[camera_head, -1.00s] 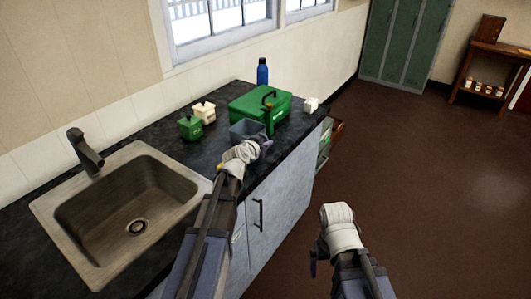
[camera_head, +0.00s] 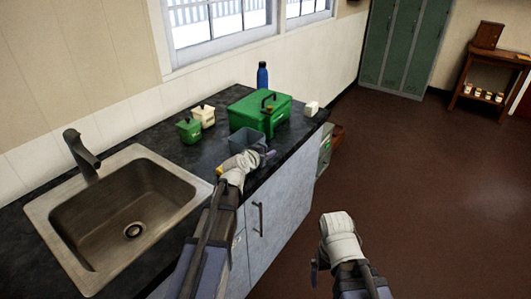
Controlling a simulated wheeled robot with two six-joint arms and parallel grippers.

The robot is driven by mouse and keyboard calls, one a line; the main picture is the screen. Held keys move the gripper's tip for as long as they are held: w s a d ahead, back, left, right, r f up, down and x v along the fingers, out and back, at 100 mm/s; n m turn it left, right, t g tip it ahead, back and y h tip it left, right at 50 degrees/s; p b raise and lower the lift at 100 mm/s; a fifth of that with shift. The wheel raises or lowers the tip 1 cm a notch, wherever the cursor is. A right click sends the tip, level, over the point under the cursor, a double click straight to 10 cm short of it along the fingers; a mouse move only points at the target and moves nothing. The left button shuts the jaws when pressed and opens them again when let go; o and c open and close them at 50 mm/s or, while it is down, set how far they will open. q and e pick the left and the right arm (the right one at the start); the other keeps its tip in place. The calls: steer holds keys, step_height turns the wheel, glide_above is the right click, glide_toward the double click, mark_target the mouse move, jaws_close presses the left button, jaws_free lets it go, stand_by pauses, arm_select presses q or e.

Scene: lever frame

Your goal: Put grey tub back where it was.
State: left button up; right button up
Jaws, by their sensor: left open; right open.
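The grey tub (camera_head: 246,140) stands on the dark worktop, in front of the green box with a handle. My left gripper (camera_head: 266,160) is open at the tub's near side, over the worktop's front edge. The wrist and fingers hide the tub's lower near part, and I cannot tell whether they touch it. My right gripper (camera_head: 314,270) is open and empty, low over the floor to the right of the cabinet.
The green box (camera_head: 245,105) stands right behind the tub. A blue bottle (camera_head: 262,76), a small green container (camera_head: 189,131), a cream container (camera_head: 204,116) and a white block (camera_head: 312,108) stand around. The sink (camera_head: 120,215) is at left. Open floor (camera_head: 430,190) lies at right.

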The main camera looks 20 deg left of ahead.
arm_select(q)
steer(key=shift+s+r+p, duration=0.15)
steer(key=shift+r+p, duration=0.15)
steer(key=p+v, duration=0.4)
steer(key=v, duration=0.7)
steer(key=shift+s+a, duration=0.1)
steer(key=shift+s, duration=0.2)
steer(key=s+d+f+m+g+h, duration=0.1)
steer(key=s+d+f+g, duration=0.35)
steer(key=d, duration=0.35)
steer(key=s+d+f+m+g+h, duration=0.1)
steer(key=s+d+f+m+g, duration=0.1)
steer(key=s+d+f+g, duration=0.35)
steer(key=s+d+f+g+y, duration=0.1)
steer(key=s+d+g+y, duration=0.1)
steer(key=s, duration=0.4)
steer(key=s+d+f+n+g+y, duration=0.1)
steer(key=s+d+f+y, duration=0.1)
steer(key=s, duration=0.5)
steer(key=shift+s+f+g+y, duration=0.2)
steer(key=shift+g+y, duration=0.2)
steer(key=shift+y, duration=0.4)
